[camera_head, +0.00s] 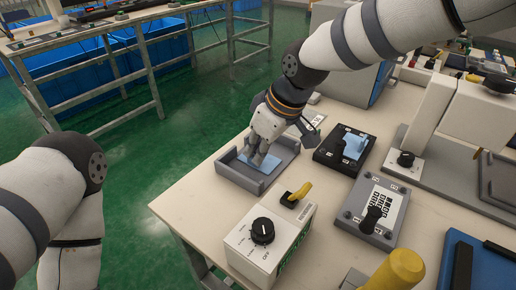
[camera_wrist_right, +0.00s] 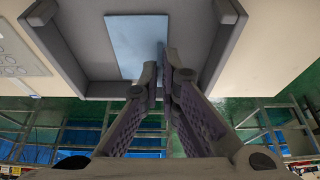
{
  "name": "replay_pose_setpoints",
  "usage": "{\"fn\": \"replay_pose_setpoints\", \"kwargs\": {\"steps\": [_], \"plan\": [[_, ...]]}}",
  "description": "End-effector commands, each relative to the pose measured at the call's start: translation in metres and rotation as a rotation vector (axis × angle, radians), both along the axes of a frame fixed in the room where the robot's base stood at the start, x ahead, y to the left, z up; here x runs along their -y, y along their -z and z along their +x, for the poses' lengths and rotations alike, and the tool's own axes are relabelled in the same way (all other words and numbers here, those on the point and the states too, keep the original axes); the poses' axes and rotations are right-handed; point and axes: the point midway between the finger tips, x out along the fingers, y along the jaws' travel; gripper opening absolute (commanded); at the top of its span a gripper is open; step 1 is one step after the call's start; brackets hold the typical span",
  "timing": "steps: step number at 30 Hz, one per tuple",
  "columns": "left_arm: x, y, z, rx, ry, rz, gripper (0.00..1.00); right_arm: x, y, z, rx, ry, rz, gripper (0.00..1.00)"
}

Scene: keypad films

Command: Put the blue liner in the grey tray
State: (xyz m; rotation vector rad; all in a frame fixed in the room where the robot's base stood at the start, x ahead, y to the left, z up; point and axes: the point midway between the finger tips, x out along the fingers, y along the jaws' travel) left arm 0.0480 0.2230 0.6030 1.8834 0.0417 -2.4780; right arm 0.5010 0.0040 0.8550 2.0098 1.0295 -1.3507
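The grey tray (camera_head: 229,177) stands near the table's left edge, with low raised walls; it fills the top of the right wrist view (camera_wrist_right: 88,50). The blue liner (camera_head: 268,165) is a thin, flat light-blue sheet within the tray's outline, slightly turned against its walls in the right wrist view (camera_wrist_right: 135,45). My right gripper (camera_head: 259,160) points down over the tray. Its fingers are close together at the liner's edge and seem shut on it; the exact contact is partly hidden. I cannot tell whether the liner rests fully on the tray floor. My left gripper is out of view.
A black fixture (camera_head: 329,156) with a blue piece on it stands right of the tray. A grey keypad plate (camera_head: 356,222) with a black knob lies nearer. A white dial box (camera_head: 247,251) and a yellow-handled switch (camera_head: 297,195) stand in front. Bare tabletop lies left of the box.

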Motion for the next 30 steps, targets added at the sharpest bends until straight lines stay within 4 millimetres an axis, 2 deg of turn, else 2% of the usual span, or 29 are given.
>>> {"fn": "replay_pose_setpoints", "kwargs": {"steps": [8, 9, 11, 20, 23, 30], "plan": [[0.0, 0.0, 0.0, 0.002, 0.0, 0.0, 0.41, 0.001, 0.001, 0.0, 0.001, 0.001, -0.001, 0.0], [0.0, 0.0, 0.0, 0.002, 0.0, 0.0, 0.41, 0.001, 0.001, 0.0, 0.002, 0.001, 0.0, 0.13], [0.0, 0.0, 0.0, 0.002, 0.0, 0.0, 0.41, 0.001, 0.001, 0.0, 0.002, 0.001, 0.0, 0.25], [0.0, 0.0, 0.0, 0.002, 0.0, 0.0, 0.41, 0.001, -0.001, 0.001, 0.003, 0.001, 0.0, 0.25], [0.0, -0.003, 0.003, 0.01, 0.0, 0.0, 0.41, 0.004, -0.015, -0.001, 0.007, 0.002, 0.0, 0.25], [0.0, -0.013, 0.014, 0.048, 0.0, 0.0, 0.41, 0.024, -0.078, -0.016, 0.013, 0.003, 0.002, 0.25]]}}
